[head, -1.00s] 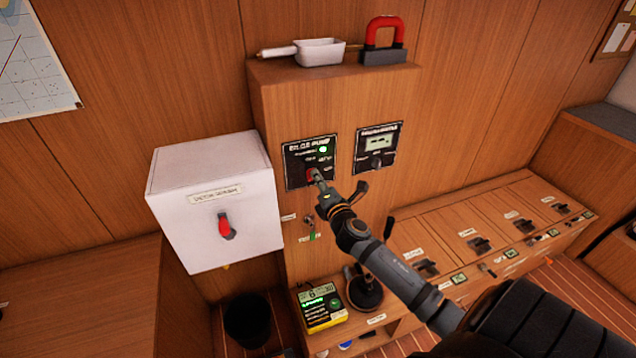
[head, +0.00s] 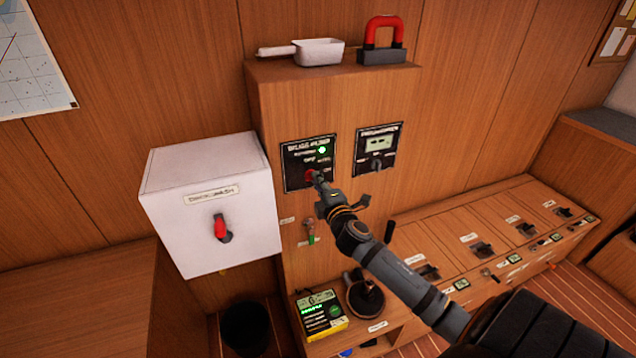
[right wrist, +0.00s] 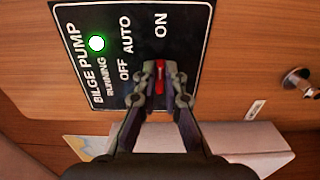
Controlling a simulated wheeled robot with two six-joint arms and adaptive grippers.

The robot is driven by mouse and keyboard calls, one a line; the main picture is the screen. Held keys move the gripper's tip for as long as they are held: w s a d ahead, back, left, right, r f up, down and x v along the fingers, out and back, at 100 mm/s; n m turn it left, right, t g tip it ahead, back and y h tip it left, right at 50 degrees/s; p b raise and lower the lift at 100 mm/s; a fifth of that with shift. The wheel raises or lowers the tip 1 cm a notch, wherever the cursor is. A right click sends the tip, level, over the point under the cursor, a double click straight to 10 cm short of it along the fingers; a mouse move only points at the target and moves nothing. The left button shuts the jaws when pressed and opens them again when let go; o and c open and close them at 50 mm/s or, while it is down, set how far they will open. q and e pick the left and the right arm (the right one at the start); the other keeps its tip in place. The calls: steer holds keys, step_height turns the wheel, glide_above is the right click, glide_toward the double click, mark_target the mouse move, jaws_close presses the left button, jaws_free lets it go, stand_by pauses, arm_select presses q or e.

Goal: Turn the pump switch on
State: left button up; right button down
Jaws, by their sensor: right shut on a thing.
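The black bilge pump panel (head: 293,170) is on the front of the wooden cabinet. It carries the words OFF, AUTO and ON, and its green running light (head: 322,150) is lit. The red pump switch (right wrist: 160,72) is between the fingers of my right gripper (right wrist: 160,80), which is shut on it. In the right wrist view the switch's long side lines up with the word ON. In the head view my right gripper (head: 318,179) partly covers the switch. My left gripper is in neither view.
A white box (head: 185,225) with a red handle stands out at the left. A second panel (head: 377,150) with a display is to the right. A white scoop (head: 320,52) and a red-handled padlock-shaped thing (head: 382,50) lie on the cabinet top.

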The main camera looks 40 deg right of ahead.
stand_by(0.3)
steer(key=c, duration=1.4)
jaws_free()
steer(key=shift+c, duration=0.2)
steer(key=v, duration=1.2)
